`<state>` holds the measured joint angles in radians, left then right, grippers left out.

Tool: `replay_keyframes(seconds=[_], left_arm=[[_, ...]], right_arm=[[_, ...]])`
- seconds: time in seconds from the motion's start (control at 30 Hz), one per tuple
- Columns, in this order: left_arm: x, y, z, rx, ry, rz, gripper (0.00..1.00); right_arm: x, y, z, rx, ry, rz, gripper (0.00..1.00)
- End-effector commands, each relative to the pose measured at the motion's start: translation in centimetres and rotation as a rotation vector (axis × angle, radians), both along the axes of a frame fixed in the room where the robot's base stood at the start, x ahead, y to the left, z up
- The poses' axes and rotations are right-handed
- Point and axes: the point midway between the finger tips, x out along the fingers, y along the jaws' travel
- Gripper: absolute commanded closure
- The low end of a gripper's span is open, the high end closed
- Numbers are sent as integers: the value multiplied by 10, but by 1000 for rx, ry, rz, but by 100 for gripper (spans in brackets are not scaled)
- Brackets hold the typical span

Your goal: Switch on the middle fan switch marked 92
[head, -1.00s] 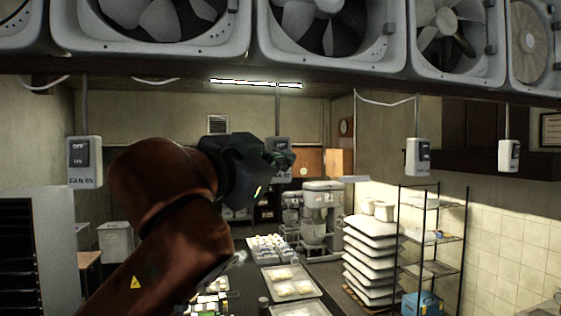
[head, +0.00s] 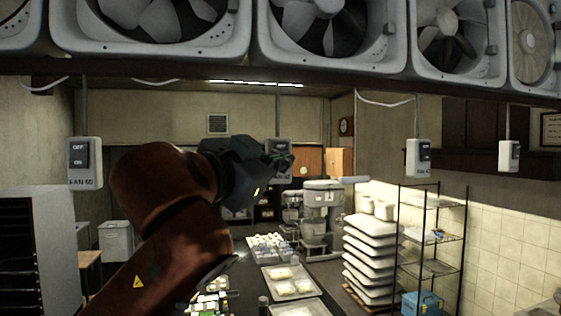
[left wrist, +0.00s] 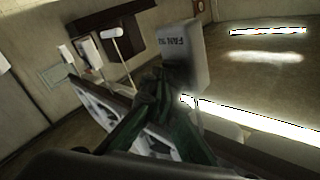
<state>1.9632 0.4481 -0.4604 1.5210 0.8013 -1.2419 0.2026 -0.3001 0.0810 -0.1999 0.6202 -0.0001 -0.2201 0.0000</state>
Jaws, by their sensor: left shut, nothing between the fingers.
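The middle fan switch box (head: 285,145) is a grey box hanging on a conduit, partly covered by my left gripper in the head view. In the left wrist view the box (left wrist: 188,45) shows its label FAN 92, upside down. My left gripper (head: 288,160) is shut and empty, with its fingertips in front of the lower part of the box. In the left wrist view its dark green fingers (left wrist: 158,78) are at the switch face; I cannot tell whether they touch it. The rocker is mostly hidden, so its position cannot be told. My right gripper is not in view.
A switch box marked FAN 60 (head: 85,163) hangs at the left. Two more boxes hang at the right, one nearer (head: 418,157) and one farther (head: 509,156). Several large fans (head: 330,30) line the top. A mixer (head: 322,212) and shelf rack (head: 432,240) stand behind.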

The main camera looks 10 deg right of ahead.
Motion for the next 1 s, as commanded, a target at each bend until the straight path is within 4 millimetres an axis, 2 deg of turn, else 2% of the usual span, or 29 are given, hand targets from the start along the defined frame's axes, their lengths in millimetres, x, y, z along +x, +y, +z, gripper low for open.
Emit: replay_keyframes(seconds=[1.0], left_arm=[[7,0,-1,1,1,1,100]], right_arm=[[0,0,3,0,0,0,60]])
